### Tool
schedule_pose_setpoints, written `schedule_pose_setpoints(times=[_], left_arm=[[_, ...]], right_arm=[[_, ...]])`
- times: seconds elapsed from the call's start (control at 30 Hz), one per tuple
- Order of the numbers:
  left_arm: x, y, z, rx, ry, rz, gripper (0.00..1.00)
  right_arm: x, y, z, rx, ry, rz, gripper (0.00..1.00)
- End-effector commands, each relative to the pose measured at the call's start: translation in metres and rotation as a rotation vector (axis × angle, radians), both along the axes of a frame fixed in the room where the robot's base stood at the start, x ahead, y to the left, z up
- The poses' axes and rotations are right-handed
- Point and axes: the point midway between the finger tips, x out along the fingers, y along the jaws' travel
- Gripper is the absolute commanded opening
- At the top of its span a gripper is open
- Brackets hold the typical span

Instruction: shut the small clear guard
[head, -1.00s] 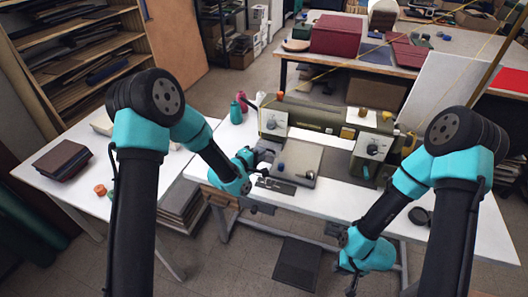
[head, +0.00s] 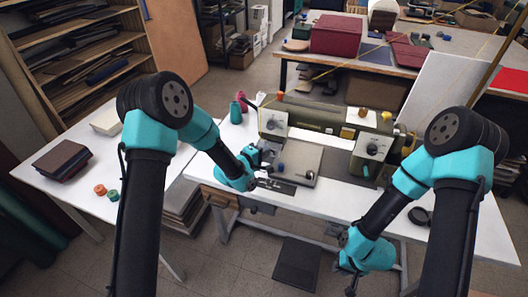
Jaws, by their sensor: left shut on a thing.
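The green sewing machine (head: 318,118) stands on the white table, with a grey plate (head: 298,160) and a blue knob (head: 281,167) in front of it. My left gripper (head: 269,158) is at the left end of the machine, low by the plate's left edge. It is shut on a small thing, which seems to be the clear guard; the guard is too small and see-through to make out. My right gripper (head: 350,282) hangs low in front of the table's front edge, away from the machine. Its fingers are too small to read.
Teal and pink thread cones (head: 236,111) stand left of the machine. A black ring (head: 419,216) lies at the table's right. The left side table holds dark stacked pieces (head: 62,160) and small orange and green spools (head: 106,192). A dark pedal (head: 297,264) lies on the floor.

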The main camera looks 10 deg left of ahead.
Motion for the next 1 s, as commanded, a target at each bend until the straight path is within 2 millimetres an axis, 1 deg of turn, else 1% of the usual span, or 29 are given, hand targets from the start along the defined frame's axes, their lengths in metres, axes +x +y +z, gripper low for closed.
schedule_pose_setpoints(times=[0.27,0.7,1.0], left_arm=[[-0.001,0.001,-0.008,-0.02,-0.08,0.0,0.0],[0.0,0.0,-0.027,-0.082,-0.333,0.0,0.0],[0.0,0.0,-0.028,-0.089,-0.361,0.001,0.0]], right_arm=[[0.0,0.0,0.0,0.0,0.0,0.0,0.21],[0.0,0.0,0.0,0.0,0.0,0.0,0.21],[0.0,0.0,0.0,0.0,0.0,0.0,0.21]])
